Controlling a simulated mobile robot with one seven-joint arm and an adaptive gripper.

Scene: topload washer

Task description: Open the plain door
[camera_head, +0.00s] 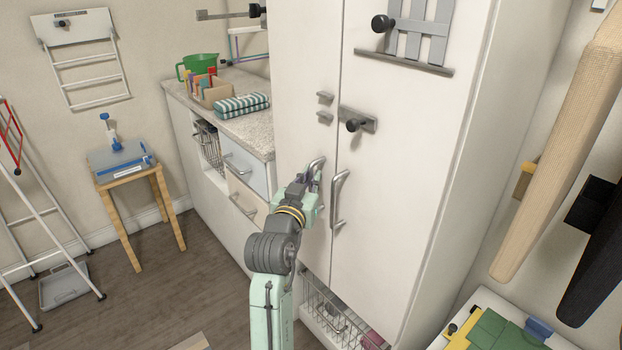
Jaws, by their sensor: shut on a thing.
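The tall white cabinet has two doors. The plain door (302,97) is the left one and looks shut, level with the right door (403,160). Its metal handle (317,162) is near the middle seam, partly hidden by my gripper. My gripper (312,178) is shut on this handle, with my arm reaching up from below. The fingertips are small, so their exact hold is hard to see. The right door has its own curved handle (338,186) just beside my gripper.
A latch with a black knob (354,125) and small grey brackets (325,98) sit above the handles. A counter (245,128) with a folded striped towel (241,106) stands left. A wire basket (335,312) is below the doors. Open floor (190,285) lies left of my arm.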

